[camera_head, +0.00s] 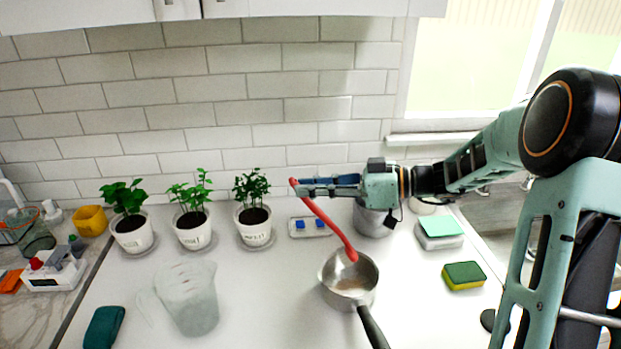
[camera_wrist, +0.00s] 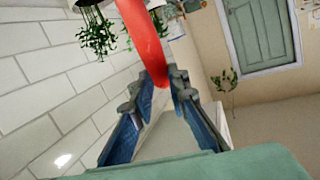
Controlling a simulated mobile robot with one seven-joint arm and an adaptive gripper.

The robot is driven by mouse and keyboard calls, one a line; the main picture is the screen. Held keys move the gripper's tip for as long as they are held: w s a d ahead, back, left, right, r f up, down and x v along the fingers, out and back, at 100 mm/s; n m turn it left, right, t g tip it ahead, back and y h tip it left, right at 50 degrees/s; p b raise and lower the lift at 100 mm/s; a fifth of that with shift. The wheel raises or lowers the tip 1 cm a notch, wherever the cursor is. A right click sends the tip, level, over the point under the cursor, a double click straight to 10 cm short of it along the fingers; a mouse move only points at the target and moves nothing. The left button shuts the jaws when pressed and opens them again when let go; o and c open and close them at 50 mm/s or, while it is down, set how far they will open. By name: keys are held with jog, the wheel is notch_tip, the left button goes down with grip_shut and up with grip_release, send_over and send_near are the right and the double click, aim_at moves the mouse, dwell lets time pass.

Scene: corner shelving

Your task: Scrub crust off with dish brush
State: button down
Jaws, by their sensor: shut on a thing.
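My gripper (camera_head: 304,188) is shut on the red dish brush (camera_head: 328,222), near the upper end of its handle. The brush slants down to the right, and its lower end is over the far rim of the metal saucepan (camera_head: 370,297). I cannot tell whether it touches the pan. The pan stands on the white counter with its dark handle toward the front. A brownish patch of crust (camera_head: 348,284) shows on the pan's inside bottom. In the wrist view the red brush (camera_wrist: 143,35) rises from between the blue-padded fingertips (camera_wrist: 163,78). The brush's bristles are not clearly seen.
Several potted plants (camera_head: 254,222) line the tiled wall. A clear jug (camera_head: 188,298) stands left of the pan. A metal pot (camera_head: 372,220) is behind it. A green and yellow sponge (camera_head: 463,275) lies to the right. The counter between jug and pan is clear.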

aim_at(316, 205)
notch_tip(316, 205, down, 3)
jog(key=shift+b, duration=0.55)
jog(key=shift+f+b, duration=0.9)
jog(key=shift+b, duration=0.35)
jog(key=shift+f+b, duration=1.1)
jog(key=shift+b, duration=0.7)
jog(key=s+b, duration=0.1)
jog(key=b, duration=0.6)
jog(key=shift+s+a+f, duration=0.1)
jog(key=shift+s+a, duration=0.15)
jog(key=shift+s, duration=0.15)
dwell(0.5)
jog(key=shift+w+b, duration=0.15)
jog(key=shift+b, duration=0.75)
jog(key=shift+w+a, duration=0.1)
jog(key=shift+w, duration=0.05)
